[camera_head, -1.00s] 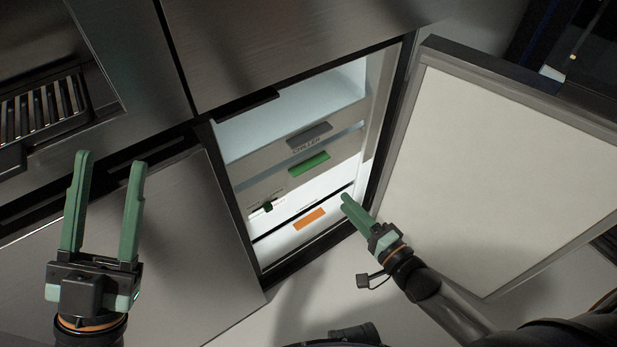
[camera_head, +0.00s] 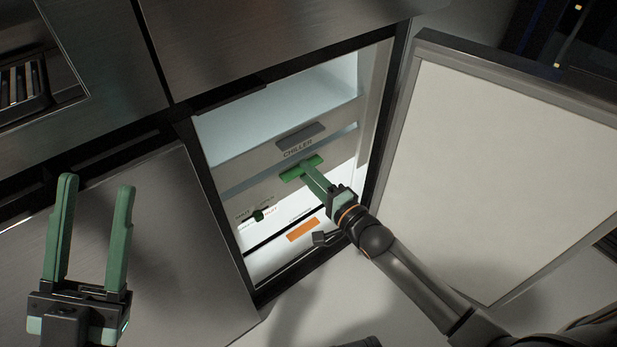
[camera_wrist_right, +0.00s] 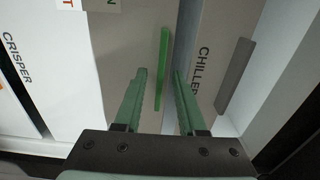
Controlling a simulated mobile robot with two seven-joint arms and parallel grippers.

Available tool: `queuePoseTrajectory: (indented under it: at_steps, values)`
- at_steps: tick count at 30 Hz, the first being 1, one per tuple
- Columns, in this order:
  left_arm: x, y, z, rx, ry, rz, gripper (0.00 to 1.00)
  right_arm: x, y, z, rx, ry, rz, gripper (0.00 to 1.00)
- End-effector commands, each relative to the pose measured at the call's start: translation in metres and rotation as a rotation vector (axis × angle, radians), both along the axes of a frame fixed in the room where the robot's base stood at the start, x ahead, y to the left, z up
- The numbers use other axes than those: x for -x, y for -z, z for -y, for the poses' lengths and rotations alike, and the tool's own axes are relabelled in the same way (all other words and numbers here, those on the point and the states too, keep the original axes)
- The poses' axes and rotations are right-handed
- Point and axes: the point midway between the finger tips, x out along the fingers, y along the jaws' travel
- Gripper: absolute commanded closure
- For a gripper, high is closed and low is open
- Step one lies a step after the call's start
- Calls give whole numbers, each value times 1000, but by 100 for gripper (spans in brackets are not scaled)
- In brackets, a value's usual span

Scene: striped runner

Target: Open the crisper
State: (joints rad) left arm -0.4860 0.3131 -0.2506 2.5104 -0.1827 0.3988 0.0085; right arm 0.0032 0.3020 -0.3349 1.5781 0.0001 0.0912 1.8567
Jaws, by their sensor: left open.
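The crisper drawer, with its orange handle (camera_head: 303,229), is the lowest drawer in the open fridge and looks shut. Its CRISPER label (camera_wrist_right: 17,60) shows at the left of the right wrist view. Above it is a middle drawer front (camera_head: 236,188) with a green handle (camera_head: 291,174). My right gripper (camera_head: 310,168) is at this green handle, above the orange one. In the right wrist view its fingers are apart, with the green handle (camera_wrist_right: 163,62) between them; contact is unclear. My left gripper (camera_head: 97,181) is open and empty, left of the fridge opening.
The CHILLER drawer's grey handle (camera_head: 301,136) is above the green handle. The fridge door (camera_head: 500,170) stands open at the right, beside my right arm. A closed metal panel (camera_head: 150,250) is at the left.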

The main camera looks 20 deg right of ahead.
Motion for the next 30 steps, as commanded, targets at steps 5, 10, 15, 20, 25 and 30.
queuePoseTrajectory:
  at_steps: [5, 10, 15, 20, 25, 30]
  values:
    - [0, 2, 0, -2, -1, 0, 50, -4, 0, -2, 0, 0, 0, 60]
    - [0, 2, 0, -2, -1, -1, 50, -4, 0, -1, 0, 0, 0, 60]
    - [0, 2, 0, -1, 0, -2, 50, -4, 0, -1, 0, 0, 0, 78]
    - [0, 2, 1, -1, 0, -2, 50, -4, 0, -1, 0, 0, 0, 96]
    - [0, 2, 1, -1, 1, -2, 50, -4, 0, -1, 0, 0, 0, 100]
    - [0, 2, 1, 0, 0, -2, 50, -4, 0, -1, 1, 0, 0, 100]
